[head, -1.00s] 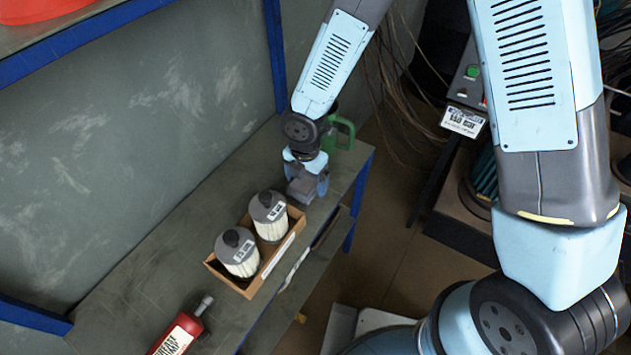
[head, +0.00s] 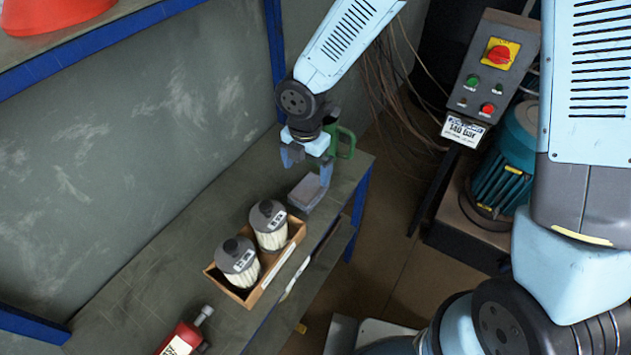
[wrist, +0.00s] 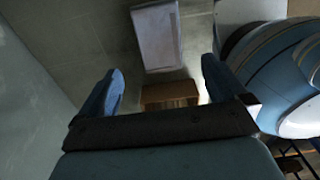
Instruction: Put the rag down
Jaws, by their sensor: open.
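The rag (head: 308,192) is a grey, folded block lying on the bench near its right end, just beyond the tray of filters. My gripper (head: 306,164) is above and slightly behind the rag, with its blue fingers spread and nothing between them. It looks apart from the rag. In the wrist view both fingers of my gripper (wrist: 161,68) stand wide apart. A pale rectangular shape lies past the fingertips there; I cannot tell for sure that it is the rag.
A wooden tray (head: 288,262) with two filters (head: 268,225) stands in front of the rag. A red bottle (head: 183,340) is nearer on the bench (head: 150,270). A green-handled object (head: 346,142) is close behind my gripper. A control box (head: 490,75) stands right.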

